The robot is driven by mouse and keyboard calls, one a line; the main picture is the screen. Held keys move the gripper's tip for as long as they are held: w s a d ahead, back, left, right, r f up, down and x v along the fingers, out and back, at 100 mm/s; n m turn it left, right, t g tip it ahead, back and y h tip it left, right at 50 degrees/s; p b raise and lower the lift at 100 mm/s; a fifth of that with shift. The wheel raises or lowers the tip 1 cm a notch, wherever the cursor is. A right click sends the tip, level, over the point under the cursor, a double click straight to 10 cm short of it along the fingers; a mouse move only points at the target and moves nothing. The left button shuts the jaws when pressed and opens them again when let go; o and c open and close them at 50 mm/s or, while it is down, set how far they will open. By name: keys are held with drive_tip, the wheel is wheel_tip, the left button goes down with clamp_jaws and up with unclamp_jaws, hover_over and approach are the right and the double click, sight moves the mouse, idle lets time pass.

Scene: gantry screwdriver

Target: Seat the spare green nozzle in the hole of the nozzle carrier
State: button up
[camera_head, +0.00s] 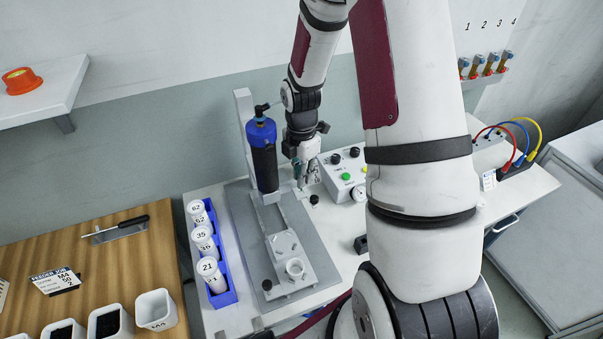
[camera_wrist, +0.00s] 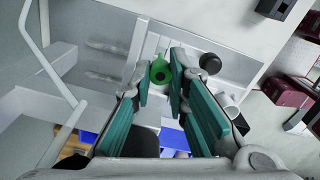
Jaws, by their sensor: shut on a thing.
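My gripper (camera_head: 303,178) is low behind and to the right of the blue and black screwdriver (camera_head: 264,155) in the head view. In the wrist view its teal-padded fingers (camera_wrist: 163,78) are shut on the green nozzle (camera_wrist: 159,70), which shows as a green ring between the fingertips. The nozzle cannot be made out in the head view. The screwdriver's gantry stands on a grey base plate (camera_head: 238,230). I cannot clearly pick out the nozzle carrier or its hole in either view.
A light fixture block (camera_head: 283,284) with a round white cup lies on the plate's front. A blue rack (camera_head: 222,285) of numbered white containers stands left. A control box (camera_head: 342,172) with a green button is right of my gripper. A black knob (camera_head: 314,199) stands close by.

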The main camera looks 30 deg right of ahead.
sight(301, 190)
drive_tip(key=shift+f+b, duration=0.65)
drive_tip(key=shift+f, duration=1.4)
drive_tip(key=o, duration=0.8)
drive_tip(key=shift+w, duration=0.1)
drive_tip(key=shift+r, duration=0.2)
wheel_tip(301, 190, up, 12)
drive_tip(key=shift+f, duration=0.2)
drive_tip(key=shift+s, duration=0.2)
idle(0.7)
